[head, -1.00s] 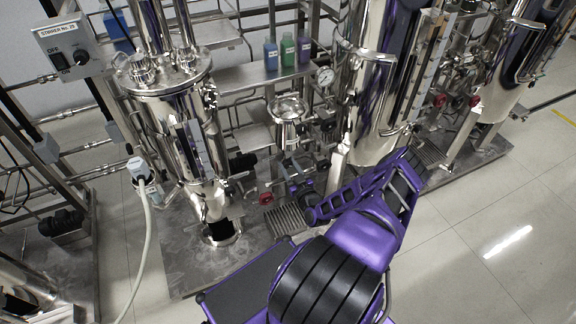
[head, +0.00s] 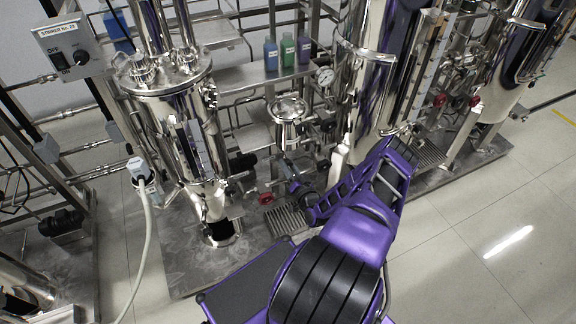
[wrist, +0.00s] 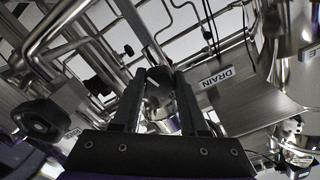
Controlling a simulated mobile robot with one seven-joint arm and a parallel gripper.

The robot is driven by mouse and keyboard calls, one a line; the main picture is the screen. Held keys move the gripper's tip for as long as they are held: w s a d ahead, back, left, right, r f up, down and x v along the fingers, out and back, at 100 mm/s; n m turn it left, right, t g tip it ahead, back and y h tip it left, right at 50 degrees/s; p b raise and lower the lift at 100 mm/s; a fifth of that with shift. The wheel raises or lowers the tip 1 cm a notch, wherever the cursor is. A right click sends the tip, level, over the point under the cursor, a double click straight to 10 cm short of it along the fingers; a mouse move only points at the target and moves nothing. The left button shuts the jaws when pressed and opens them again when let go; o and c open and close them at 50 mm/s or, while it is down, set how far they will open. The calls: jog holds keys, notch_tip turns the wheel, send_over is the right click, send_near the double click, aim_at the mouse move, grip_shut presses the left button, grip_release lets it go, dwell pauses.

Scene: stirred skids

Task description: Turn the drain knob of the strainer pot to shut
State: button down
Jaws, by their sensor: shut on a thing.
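The strainer pot (head: 287,112) is a small shiny steel vessel with a round lid, upright in the middle of the skid in the head view. My gripper (head: 293,178) is low beneath it, among the pipes. In the wrist view, the two dark fingers of my gripper (wrist: 160,88) are closed around a dark knob (wrist: 159,75), which I take to be the drain knob. A DRAIN label (wrist: 217,77) is on the steel just right of the fingers. The knob's turn position is hard to read, and the fingers hide part of it.
A tall steel tank (head: 180,135) stands left of the pot and a larger one (head: 375,90) right. Red valve handles (head: 266,198) sit near my gripper. Another black knob (wrist: 42,119) is at the left in the wrist view. Open floor (head: 480,235) lies at right.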

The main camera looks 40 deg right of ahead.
jog(key=shift+m, duration=2)
jog(key=shift+c, duration=2.2)
grip_release()
